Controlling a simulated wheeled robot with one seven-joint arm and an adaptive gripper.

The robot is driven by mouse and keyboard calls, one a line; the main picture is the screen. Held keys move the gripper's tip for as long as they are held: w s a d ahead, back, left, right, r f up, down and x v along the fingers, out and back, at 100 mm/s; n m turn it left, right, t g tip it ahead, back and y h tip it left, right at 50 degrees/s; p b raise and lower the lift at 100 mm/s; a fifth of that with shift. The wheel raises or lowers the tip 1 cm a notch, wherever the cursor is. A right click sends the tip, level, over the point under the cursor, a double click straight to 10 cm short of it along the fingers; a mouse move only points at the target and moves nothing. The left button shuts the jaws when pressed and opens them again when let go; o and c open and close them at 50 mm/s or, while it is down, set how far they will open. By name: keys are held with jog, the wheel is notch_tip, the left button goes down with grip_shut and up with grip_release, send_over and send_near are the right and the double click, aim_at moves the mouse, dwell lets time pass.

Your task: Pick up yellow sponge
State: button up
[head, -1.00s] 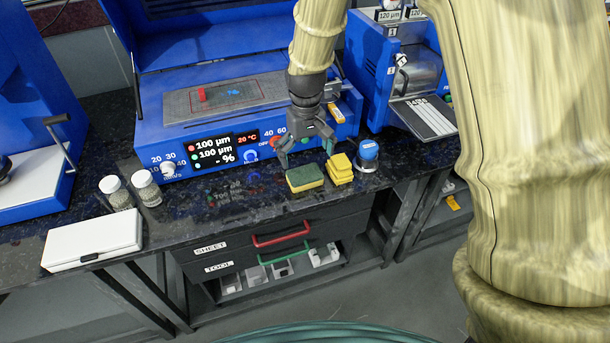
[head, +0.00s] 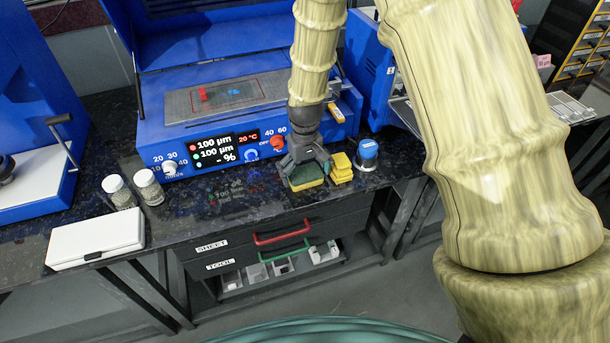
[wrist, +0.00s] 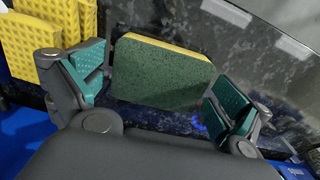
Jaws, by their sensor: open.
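The yellow sponge (head: 306,182) with a dark green top lies on the black counter near its front edge. In the wrist view its green face (wrist: 158,75) and yellow edge show between my two teal finger pads. My gripper (head: 305,176) is open and low over this sponge, with one finger on each side. In the wrist view my gripper (wrist: 165,90) shows a gap between the pads and the sponge on the right; the left pad is close to it. A stack of plain yellow sponges (head: 341,168) stands just right of it, and also shows in the wrist view (wrist: 68,40).
A blue-capped jar (head: 367,152) stands right of the stack. The blue coating machine (head: 185,140) is close behind. Two white-capped jars (head: 148,187) and a white case (head: 97,238) are at the left. The counter between them and my gripper is clear.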

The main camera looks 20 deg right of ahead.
aim_at(305, 173)
jog(key=shift+f, duration=0.1)
jog(key=c, duration=0.5)
jog(key=shift+c, duration=0.2)
jog(key=shift+r, duration=0.65)
notch_tip(305, 173, up, 2)
jog(key=shift+r+b, duration=0.1)
jog(key=shift+b, duration=0.4)
jog(key=s+a, duration=0.2)
jog(key=a, duration=0.2)
jog(key=s+a+r+b, duration=0.1)
jog(key=s+a, duration=0.2)
jog(key=a, duration=0.2)
jog(key=s+a+b, duration=0.1)
jog(key=s+a, duration=0.2)
jog(key=a, duration=0.1)
jog(key=shift+s+a+r, duration=0.2)
jog(key=shift+a+r, duration=0.05)
jog(key=shift+a, duration=0.1)
jog(key=shift+o, duration=0.5)
